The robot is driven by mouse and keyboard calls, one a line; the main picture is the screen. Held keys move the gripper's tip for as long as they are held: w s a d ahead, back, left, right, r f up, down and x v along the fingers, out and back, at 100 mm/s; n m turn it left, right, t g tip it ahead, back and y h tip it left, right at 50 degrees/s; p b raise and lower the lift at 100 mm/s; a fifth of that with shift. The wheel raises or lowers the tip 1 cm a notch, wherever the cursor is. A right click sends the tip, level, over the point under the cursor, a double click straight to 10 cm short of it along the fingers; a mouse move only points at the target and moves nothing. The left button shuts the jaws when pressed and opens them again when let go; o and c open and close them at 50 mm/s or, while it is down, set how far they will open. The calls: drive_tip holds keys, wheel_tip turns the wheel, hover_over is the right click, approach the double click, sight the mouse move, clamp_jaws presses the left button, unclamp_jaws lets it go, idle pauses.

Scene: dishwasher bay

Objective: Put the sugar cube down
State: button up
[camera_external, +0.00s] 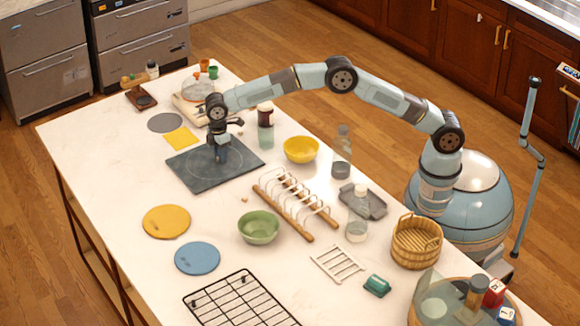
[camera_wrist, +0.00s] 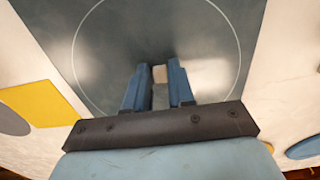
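A small pale cube, the sugar cube (camera_wrist: 160,73), shows between my fingertips in the wrist view. My gripper (camera_wrist: 159,77) has its two blue fingers close on either side of it, shut on it. In the outside view my gripper (camera_external: 221,158) points down over the middle of the dark square slate board (camera_external: 190,172). The cube is hidden there by the fingers. The board (camera_wrist: 100,60), with a thin pale ring on it, fills much of the wrist view. I cannot tell whether the cube touches the board.
A yellow square (camera_external: 182,139) and a grey disc (camera_external: 165,122) lie beyond the board. A dark-lidded bottle (camera_external: 265,128) and a yellow bowl (camera_external: 301,149) stand to its right. A toast rack (camera_external: 296,205) and green bowl (camera_external: 259,227) stand nearer. Bare counter lies left of the board.

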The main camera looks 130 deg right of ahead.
drive_tip(key=shift+o, duration=1.4)
